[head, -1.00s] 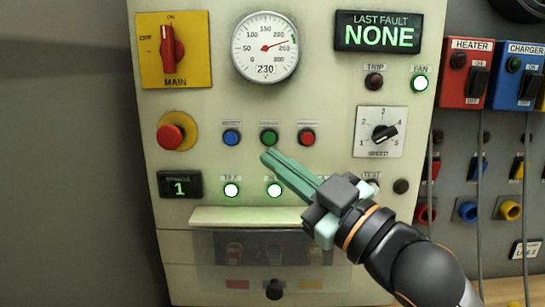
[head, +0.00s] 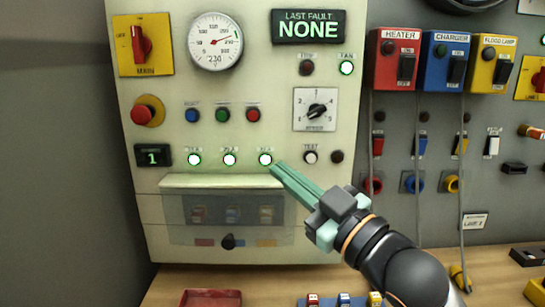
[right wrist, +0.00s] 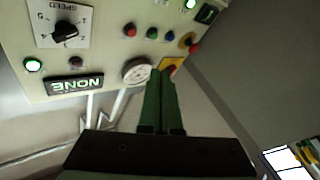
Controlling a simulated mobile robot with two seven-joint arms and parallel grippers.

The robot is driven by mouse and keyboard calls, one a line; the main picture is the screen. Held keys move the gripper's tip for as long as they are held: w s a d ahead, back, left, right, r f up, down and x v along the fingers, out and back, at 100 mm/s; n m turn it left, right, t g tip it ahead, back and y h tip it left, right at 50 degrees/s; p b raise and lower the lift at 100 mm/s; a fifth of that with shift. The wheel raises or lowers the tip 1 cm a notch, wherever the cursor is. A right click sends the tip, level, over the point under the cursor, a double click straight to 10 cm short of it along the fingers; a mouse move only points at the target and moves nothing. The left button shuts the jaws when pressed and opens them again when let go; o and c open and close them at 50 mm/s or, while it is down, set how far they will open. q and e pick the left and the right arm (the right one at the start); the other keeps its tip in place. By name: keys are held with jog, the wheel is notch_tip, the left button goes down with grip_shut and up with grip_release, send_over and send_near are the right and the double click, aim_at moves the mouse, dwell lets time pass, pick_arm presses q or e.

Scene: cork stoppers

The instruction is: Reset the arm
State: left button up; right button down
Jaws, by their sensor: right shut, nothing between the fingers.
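My right gripper (head: 275,171) is shut and empty, its green fingers together. In the head view its tips show in front of the cream control panel (head: 270,90), just below and right of the third lit white lamp (head: 265,159). I cannot tell whether the tips touch the panel. The right wrist view shows the same shut fingers (right wrist: 166,75), with the panel (right wrist: 110,65) upside down beyond them. My left gripper is in neither view.
The panel has blue, green and red buttons (head: 222,115), a main switch (head: 140,43), a gauge (head: 215,41) and a speed knob (head: 316,110). A clear cover (head: 185,210) is below. Heater (head: 396,60) and charger (head: 448,60) boxes hang at right. A wooden bench (head: 170,280) lies below.

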jog(key=d+f+m+g+h, duration=0.1)
jog(key=d+f+m+h, duration=0.3)
jog(key=f, duration=1.2)
jog(key=d+f+m+g+h, duration=0.1)
jog(key=d+f+m+h, duration=0.25)
jog(key=f, duration=1.25)
jog(key=s+d+f+m+g+h, duration=0.1)
jog(key=s+d+f+g, duration=0.1)
jog(key=s+f, duration=0.8)
jog(key=s+d+f+m+g+h+p, duration=0.1)
jog(key=s+d+f, duration=0.4)
jog(key=s+f, duration=0.5)
notch_tip(320, 180, down, 3)
jog(key=shift+s+f+m+g+h, duration=0.1)
jog(key=shift+s+m+g+h, duration=0.25)
jog(key=shift+g+h, duration=0.45)
